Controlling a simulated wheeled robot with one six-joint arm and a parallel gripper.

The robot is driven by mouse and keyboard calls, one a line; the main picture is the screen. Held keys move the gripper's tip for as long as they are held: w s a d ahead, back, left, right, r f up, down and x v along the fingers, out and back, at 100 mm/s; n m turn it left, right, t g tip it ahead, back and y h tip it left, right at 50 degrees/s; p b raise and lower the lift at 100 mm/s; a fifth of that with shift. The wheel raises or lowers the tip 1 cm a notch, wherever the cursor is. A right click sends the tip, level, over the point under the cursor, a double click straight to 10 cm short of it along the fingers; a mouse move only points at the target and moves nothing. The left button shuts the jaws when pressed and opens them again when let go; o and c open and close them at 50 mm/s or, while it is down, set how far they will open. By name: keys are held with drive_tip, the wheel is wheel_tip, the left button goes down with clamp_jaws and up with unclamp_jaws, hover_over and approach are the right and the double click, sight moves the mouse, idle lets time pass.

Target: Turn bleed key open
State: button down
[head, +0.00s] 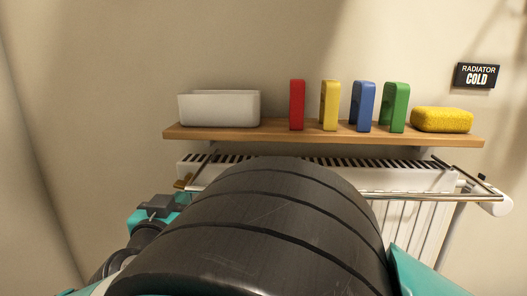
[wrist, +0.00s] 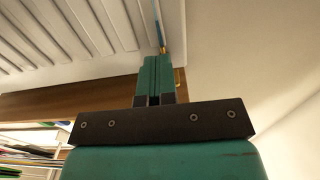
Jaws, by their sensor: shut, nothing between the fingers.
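My gripper (wrist: 155,60) shows in the wrist view with its two green fingers together and nothing between them. Just beyond the fingertips, at the edge of the white radiator (wrist: 60,35), is a small slim part with a blue piece and a brass end (wrist: 162,47); it may be the bleed key, but it is too small to be sure. Another bit of brass (wrist: 181,78) shows right of the fingers. I cannot tell whether the fingers touch either part. In the head view, a brass fitting (head: 182,183) sits at the radiator's left end, and my arm hides much of the radiator.
A wooden shelf (head: 280,134) above the radiator carries a white bin (head: 220,108), red (head: 297,105), yellow (head: 329,105), blue (head: 363,106) and green (head: 395,107) blocks, and a yellow sponge (head: 441,120). A chrome rail (head: 430,197) runs along the front. A wall sign (head: 478,76) reads "RADIATOR COLD".

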drive_tip(key=shift+d+b, duration=0.35)
drive_tip(key=shift+f, duration=0.1)
drive_tip(key=shift+d+f+b, duration=0.15)
drive_tip(key=shift+f+b, duration=0.1)
drive_tip(key=shift+b, duration=0.2)
